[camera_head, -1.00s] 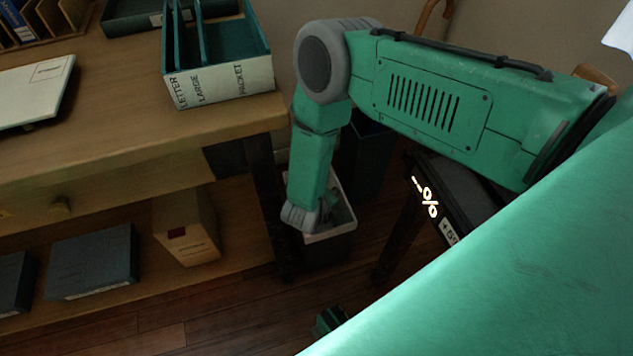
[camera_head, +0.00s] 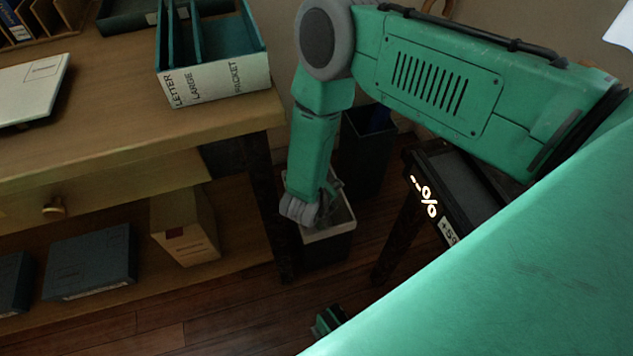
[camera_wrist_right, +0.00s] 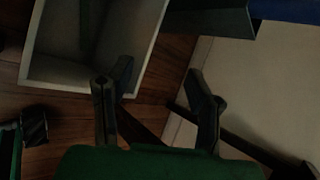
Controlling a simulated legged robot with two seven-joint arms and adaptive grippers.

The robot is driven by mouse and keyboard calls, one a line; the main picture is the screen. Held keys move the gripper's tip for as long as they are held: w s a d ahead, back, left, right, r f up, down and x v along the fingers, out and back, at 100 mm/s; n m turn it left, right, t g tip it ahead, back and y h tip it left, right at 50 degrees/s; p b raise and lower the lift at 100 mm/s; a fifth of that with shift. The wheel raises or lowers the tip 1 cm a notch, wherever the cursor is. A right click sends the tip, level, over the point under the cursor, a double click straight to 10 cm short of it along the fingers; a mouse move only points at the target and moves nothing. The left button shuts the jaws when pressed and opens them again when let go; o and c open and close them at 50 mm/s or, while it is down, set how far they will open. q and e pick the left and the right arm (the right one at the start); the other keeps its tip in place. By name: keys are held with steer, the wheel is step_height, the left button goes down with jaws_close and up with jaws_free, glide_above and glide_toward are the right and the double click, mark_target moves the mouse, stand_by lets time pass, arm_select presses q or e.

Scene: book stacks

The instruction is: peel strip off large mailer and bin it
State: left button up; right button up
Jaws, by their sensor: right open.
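A small bin with a pale rim (camera_head: 340,232) stands on the floor right of the desk. It also shows in the right wrist view (camera_wrist_right: 52,80). My right gripper (camera_head: 333,190) hangs low over the bin in the head view. In the wrist view my right gripper (camera_wrist_right: 158,105) is open, with nothing visible between its fingers, and the bin is to their upper left. I cannot make out a strip. My left gripper is not in view.
A divided tray labelled LETTER, LARGE, PACKET (camera_head: 215,85) stands at the desk's (camera_head: 120,130) right end. Boxes sit on the lower shelf. A taller dark bin (camera_head: 367,150) is behind the small bin. A dark display unit (camera_head: 440,195) stands at right.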

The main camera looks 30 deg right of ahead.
step_height(320, 180, up, 7)
stand_by(0.3)
steer(key=shift+f, duration=0.1)
